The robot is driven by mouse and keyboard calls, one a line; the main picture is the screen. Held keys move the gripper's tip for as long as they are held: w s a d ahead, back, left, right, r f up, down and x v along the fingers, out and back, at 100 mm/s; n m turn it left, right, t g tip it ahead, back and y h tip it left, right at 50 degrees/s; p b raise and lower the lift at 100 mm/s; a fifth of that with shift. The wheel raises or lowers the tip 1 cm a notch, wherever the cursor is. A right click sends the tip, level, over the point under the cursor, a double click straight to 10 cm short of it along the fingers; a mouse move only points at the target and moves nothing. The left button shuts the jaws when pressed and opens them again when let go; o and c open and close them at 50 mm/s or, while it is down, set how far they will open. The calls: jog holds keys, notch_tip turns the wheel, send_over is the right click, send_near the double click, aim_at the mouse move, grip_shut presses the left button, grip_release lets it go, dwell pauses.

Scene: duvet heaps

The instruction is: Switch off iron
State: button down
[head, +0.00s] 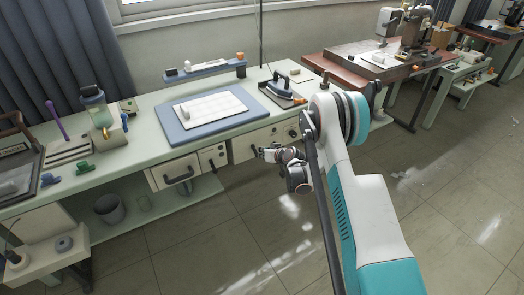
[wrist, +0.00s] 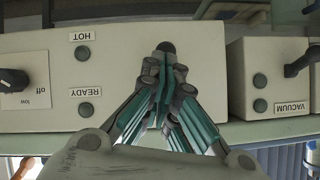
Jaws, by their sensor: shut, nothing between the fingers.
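The iron (head: 283,88) rests on a dark tray at the back right of the green bench. Below the bench top hangs a white control box (head: 250,148). In the wrist view, where lettering is upside down, this box (wrist: 60,55) has round lamps marked HOT and READY. Its black knob (wrist: 14,80) sits at the left edge, beside a label reading "off" and "low"; the knob's exact setting is hard to tell. My gripper (wrist: 165,52) is shut and empty in front of the box face, to the right of the lamps. In the head view my gripper (head: 258,152) is before the same box.
A second box (wrist: 258,90), marked VACUUM, is beside it across a narrow gap. A blue board with a white pad (head: 212,108) lies on the bench. The floor in front is clear.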

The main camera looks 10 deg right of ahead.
jog(key=shift+f, duration=0.4)
jog(key=shift+s, duration=0.1)
dwell(0.4)
